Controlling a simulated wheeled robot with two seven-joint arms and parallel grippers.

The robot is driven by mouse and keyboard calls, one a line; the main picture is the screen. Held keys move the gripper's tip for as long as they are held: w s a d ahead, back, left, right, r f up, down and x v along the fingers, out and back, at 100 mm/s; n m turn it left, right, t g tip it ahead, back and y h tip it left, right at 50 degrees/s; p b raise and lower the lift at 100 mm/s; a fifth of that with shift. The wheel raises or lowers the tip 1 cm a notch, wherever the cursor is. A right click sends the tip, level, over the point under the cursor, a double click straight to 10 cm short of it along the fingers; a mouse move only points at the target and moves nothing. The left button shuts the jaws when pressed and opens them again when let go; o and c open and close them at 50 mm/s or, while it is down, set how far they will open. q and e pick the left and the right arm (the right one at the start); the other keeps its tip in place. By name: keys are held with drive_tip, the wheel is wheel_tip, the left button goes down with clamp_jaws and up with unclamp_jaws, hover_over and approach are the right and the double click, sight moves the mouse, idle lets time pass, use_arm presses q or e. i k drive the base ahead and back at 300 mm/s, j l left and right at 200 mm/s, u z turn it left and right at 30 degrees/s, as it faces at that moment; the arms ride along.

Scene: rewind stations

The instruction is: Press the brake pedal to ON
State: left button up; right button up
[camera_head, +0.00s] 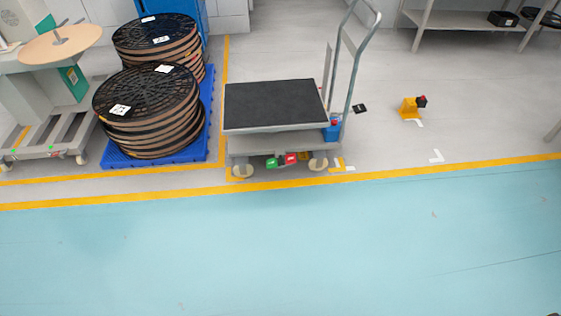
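A platform cart (275,104) with a black deck and a grey tubular push handle (361,62) stands on the floor near the middle of the view. Low on its near side, between two casters, sit a small green pedal part (272,162) and a small red pedal part (291,159). They look like the brake pedal; their markings are too small to read, and I cannot tell which side is down. Neither of my grippers shows in the view, and nothing is seen touching the cart.
Stacked black-flanged reels (148,105) stand on a blue pallet (165,158) left of the cart. A grey machine (42,90) is at far left. A yellow block (408,108) sits on the floor at right. The blue-green floor (280,250) in front is clear.

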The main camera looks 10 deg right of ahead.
sight(290, 159)
drive_tip(key=i, duration=1.8)
drive_tip(key=l+z, duration=0.05)
drive_tip(key=l, duration=0.05)
